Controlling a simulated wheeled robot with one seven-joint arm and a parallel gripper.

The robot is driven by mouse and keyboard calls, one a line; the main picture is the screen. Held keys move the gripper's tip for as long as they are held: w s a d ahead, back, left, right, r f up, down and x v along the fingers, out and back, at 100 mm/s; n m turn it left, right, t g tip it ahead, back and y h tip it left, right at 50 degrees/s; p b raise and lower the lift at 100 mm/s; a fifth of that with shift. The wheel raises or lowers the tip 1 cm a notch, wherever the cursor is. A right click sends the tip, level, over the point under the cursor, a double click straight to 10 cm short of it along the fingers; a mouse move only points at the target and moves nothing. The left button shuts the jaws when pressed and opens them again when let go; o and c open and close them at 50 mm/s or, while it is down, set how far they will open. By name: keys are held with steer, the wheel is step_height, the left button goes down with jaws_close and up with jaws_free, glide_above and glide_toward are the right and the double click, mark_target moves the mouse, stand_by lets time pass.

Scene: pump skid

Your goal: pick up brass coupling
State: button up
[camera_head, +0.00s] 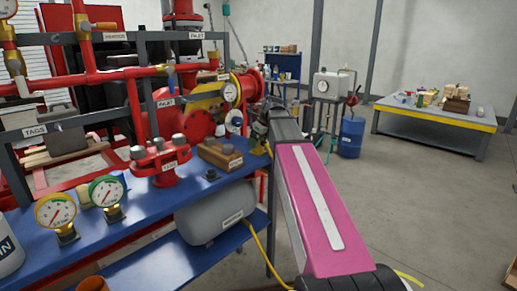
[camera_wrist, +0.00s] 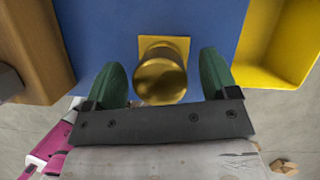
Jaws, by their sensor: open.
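The brass coupling (camera_wrist: 160,78) is a round, shiny gold-coloured piece. In the wrist view it stands on a small yellow square (camera_wrist: 180,45) on a blue surface (camera_wrist: 120,25). My gripper (camera_wrist: 162,62) has two dark green fingers, one on each side of the coupling. The fingers are open, with a visible gap on both sides, and I see no contact. In the head view my arm reaches to the right end of the blue bench, and I cannot clearly make out the coupling there.
A wooden block (camera_wrist: 35,45) lies left of my gripper and a yellow tray (camera_wrist: 275,45) lies right in the wrist view. In the head view, gauges (camera_head: 105,191), a red valve (camera_head: 160,160) and a wooden holder (camera_head: 220,154) crowd the blue bench (camera_head: 130,222). Open floor (camera_head: 420,205) lies right.

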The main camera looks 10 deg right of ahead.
steer(key=c, duration=1.1)
steer(key=shift+r, duration=0.2)
steer(key=shift+r, duration=0.55)
steer(key=r, duration=0.2)
steer(key=a+r, duration=0.1)
steer(key=shift+s+r, duration=0.15)
steer(key=shift+s, duration=0.15)
steer(key=s+a+r, duration=0.5)
steer(key=a+r, duration=0.1)
steer(key=a, duration=0.3)
steer(key=shift+r, duration=0.1)
steer(key=shift+s+a, duration=0.15)
